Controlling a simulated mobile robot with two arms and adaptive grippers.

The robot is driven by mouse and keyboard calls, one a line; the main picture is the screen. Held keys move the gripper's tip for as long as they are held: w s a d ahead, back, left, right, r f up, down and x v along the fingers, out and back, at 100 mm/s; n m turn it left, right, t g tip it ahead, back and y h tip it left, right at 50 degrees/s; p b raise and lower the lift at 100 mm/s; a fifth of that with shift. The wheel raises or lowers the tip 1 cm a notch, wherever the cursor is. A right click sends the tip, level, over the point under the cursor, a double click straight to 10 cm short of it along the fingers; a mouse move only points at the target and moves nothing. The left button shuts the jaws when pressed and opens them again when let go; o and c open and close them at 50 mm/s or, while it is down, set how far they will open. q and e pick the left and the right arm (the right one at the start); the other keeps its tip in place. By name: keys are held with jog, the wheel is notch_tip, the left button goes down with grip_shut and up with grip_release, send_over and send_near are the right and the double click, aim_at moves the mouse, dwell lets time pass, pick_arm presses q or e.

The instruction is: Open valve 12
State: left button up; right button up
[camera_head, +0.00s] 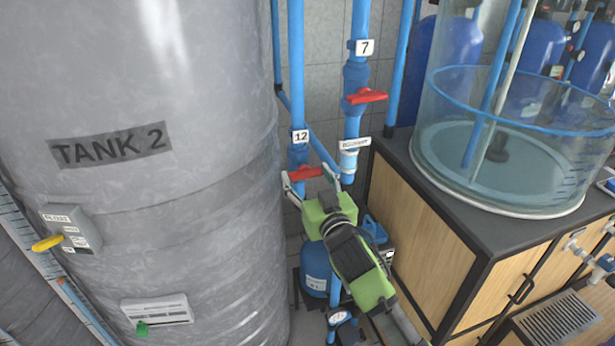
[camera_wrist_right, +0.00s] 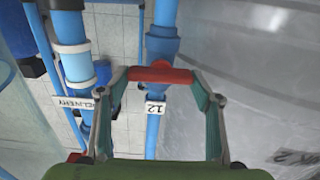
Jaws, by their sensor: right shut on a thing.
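Valve 12 is on a blue vertical pipe between the grey tank and the wooden cabinet, marked by a white label "12" (camera_head: 300,136). Its red handle (camera_head: 305,172) lies across the pipe. My right gripper (camera_head: 311,180) reaches up to it from below, with one finger at each end of the handle. In the right wrist view, the red handle (camera_wrist_right: 160,75) sits between the two fingertips, and the label "12" (camera_wrist_right: 156,108) shows upside down on the pipe. The gripper is shut on the handle. My left gripper is not in view.
Valve 7, with a red handle (camera_head: 367,96) and label (camera_head: 365,47), is on the pipe just to the right. The large grey tank 2 (camera_head: 230,230) stands close on the left. The wooden cabinet (camera_head: 420,205) with a clear water tank (camera_head: 500,150) stands on the right.

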jog(key=n+p, duration=0.1)
jog(key=n, duration=0.3)
jog(key=shift+a, duration=0.1)
jog(key=n+p, duration=0.1)
jog(key=n, duration=0.3)
jog(key=shift+n, duration=0.4)
jog(key=n+p, duration=0.1)
jog(key=n, duration=0.3)
jog(key=shift+s+a+f, duration=0.1)
jog(key=shift+f, duration=0.05)
jog(key=n, duration=0.4)
jog(key=shift+f+n+p, duration=0.1)
jog(key=shift+n+p, duration=0.2)
jog(key=shift+p, duration=0.1)
jog(key=o, duration=1.1)
